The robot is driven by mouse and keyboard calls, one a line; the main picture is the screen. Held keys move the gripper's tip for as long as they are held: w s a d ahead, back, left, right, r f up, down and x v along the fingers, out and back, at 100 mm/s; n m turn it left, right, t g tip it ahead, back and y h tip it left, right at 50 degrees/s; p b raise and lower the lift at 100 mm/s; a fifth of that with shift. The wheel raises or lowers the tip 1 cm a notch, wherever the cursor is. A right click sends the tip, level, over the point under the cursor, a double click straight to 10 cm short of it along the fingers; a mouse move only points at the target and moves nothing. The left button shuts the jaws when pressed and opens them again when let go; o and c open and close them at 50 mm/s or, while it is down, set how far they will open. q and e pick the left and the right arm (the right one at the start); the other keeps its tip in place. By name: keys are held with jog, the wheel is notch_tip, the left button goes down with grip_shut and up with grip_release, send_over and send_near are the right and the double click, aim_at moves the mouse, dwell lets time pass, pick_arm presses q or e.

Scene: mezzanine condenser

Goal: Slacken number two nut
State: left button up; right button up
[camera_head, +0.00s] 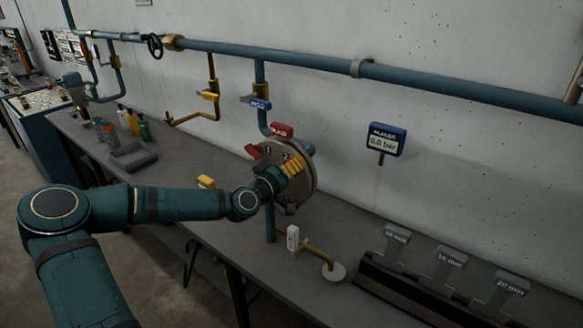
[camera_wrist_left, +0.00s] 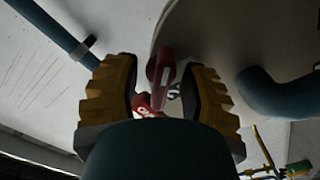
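A round tan cover plate (camera_head: 276,150) stands upright on the blue pipework in the head view, with small dark number marks on its face. My right gripper is not in view.
A red tag (camera_head: 281,130) sits above the plate. A gauge (camera_head: 386,140) reading 0.0 bar is on the right. Grey size-marked holders (camera_head: 450,260) stand at the bench's right. Bottles (camera_head: 133,122) and a grey tray (camera_head: 132,157) are at the left.

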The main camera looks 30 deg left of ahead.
pick_arm(q)
jog(key=s+a, duration=0.1)
jog(key=s, duration=1.1)
jog(key=shift+s+f, duration=0.1)
dwell(0.6)
